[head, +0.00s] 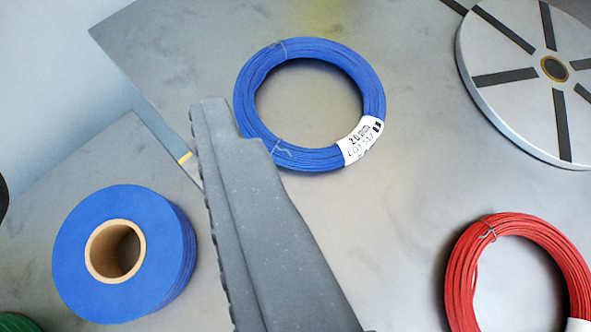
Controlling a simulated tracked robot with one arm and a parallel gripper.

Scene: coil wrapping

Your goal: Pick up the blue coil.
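The blue coil (249,84) is a ring of wound blue wire lying flat on a grey metal surface at the upper middle of the head view. Thin ties bind it, and a white printed label (361,140) wraps its lower right side. My gripper (222,122) reaches up from the bottom, and its tip overlaps the coil's lower left edge in the picture. I cannot tell whether it touches the coil or is above it. Its dark grey fingers show nearly edge-on, with a ridged left side, and any gap between them is not visible.
A blue roll with a cardboard core (70,240) stands at lower left. A red wire coil (461,270) lies at lower right. A round grey turntable with dark radial strips (510,75) is at upper right. A green object (18,323) is cut off at the bottom left corner.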

